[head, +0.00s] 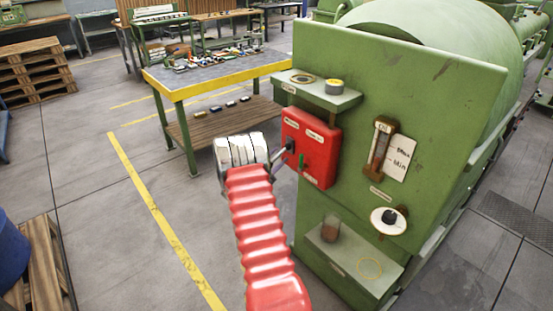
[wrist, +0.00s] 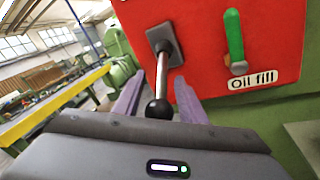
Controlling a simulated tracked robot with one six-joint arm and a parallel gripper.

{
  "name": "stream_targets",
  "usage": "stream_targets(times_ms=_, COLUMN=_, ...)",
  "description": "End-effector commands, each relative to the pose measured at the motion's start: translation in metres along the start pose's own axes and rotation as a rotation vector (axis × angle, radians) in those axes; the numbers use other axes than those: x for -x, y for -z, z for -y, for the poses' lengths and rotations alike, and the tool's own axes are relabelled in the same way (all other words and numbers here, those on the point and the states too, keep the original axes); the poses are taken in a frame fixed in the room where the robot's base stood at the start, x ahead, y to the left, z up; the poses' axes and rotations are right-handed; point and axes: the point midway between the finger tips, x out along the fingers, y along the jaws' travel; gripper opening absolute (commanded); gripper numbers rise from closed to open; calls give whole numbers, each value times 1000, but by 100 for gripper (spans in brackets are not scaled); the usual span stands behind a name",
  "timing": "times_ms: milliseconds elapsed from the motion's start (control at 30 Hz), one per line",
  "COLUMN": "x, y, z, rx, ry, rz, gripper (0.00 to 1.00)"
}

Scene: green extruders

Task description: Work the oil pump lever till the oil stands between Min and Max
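A red box (head: 311,148) is fixed to the green machine panel. In the wrist view, a metal lever with a black ball knob (wrist: 159,109) comes out of a grey plate on the red box (wrist: 215,85). A green lever (wrist: 234,42) beside it has the label "Oil fill" below. My gripper (wrist: 160,80) has its purple fingers either side of the black knob's lever, apart, with small gaps showing. In the head view my gripper (head: 280,157) is at the box's left side. The oil gauge (head: 381,148) has Max and Min marks beside it; its oil level is too small to read surely.
A shelf (head: 345,98) with round items juts out above the red box. A lower ledge (head: 352,257) holds a reddish glass (head: 330,229). A round white dial-like part (head: 388,220) sits below the gauge.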

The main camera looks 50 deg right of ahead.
Motion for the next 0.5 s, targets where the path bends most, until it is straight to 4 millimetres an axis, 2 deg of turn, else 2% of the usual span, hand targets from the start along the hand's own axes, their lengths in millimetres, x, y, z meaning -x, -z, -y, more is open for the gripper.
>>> stream_targets(times_ms=67, x=0, y=0, z=0, rx=0, ry=0, rz=0, gripper=32)
stream_targets(times_ms=500, x=0, y=0, z=0, rx=-1, ry=0, rz=0, gripper=1)
